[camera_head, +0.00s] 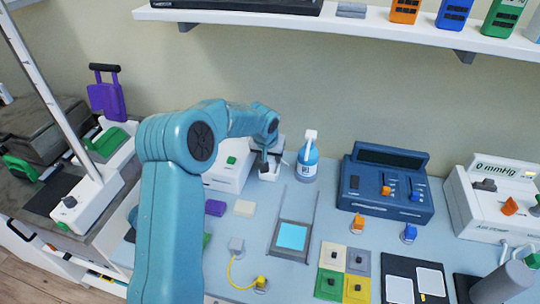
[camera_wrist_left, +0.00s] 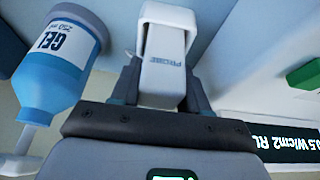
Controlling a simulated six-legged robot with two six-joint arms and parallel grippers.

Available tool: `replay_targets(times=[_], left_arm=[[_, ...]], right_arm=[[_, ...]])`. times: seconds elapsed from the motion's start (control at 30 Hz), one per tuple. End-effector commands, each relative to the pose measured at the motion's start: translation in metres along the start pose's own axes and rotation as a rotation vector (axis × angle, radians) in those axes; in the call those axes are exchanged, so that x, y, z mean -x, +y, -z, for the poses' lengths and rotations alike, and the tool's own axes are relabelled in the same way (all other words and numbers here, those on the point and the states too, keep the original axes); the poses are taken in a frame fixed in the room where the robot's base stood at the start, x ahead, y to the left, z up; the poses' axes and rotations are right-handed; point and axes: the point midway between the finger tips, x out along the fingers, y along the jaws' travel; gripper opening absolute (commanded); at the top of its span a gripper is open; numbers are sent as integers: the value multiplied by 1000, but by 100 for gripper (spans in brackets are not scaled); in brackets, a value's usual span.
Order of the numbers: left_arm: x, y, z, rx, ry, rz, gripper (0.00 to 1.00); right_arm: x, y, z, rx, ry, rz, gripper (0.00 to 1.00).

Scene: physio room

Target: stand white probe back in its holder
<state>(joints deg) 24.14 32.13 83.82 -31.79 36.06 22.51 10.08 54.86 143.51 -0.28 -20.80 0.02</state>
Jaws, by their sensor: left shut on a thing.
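My left gripper (camera_head: 266,162) is at the back of the bench, between the white ultrasound unit (camera_head: 222,177) and the gel bottle (camera_head: 307,163). In the left wrist view its two dark fingers (camera_wrist_left: 163,88) are closed on the sides of the white probe (camera_wrist_left: 166,72), whose label faces the camera. In the head view the arm and gripper mostly hide the probe. A small white piece shows just below the gripper; I cannot tell whether it is the probe or its holder. The holder is not clearly seen.
The gel bottle stands close to the right of the gripper and also shows in the left wrist view (camera_wrist_left: 52,75). A blue console (camera_head: 388,185) and a white mmHg unit (camera_head: 490,205) stand further right. A shelf (camera_head: 340,25) runs above. A framed cyan pad (camera_head: 292,236) lies in front.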

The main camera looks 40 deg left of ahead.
Motion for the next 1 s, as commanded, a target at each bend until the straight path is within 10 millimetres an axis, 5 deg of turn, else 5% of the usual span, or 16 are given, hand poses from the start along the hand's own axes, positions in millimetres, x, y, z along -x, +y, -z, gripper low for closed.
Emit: replay_targets(times=[0.37, 0.4, 0.47, 0.67, 0.77, 1.0], left_arm=[[0, 0, 0, 0, 1, 0, 10], [0, 0, 0, 0, 1, 0, 55], [0, 0, 0, 0, 1, 0, 74], [0, 0, 0, 0, 1, 0, 75], [0, 0, 0, 0, -1, 0, 100], [0, 0, 0, 0, 0, 0, 100]], right_arm=[[0, 0, 0, 0, 0, 0, 0], [0, 0, 0, 0, 0, 0, 0], [0, 0, 0, 0, 0, 0, 0], [0, 0, 0, 0, 0, 0, 0], [0, 0, 0, 0, 0, 0, 0], [0, 0, 0, 0, 0, 0, 0]])
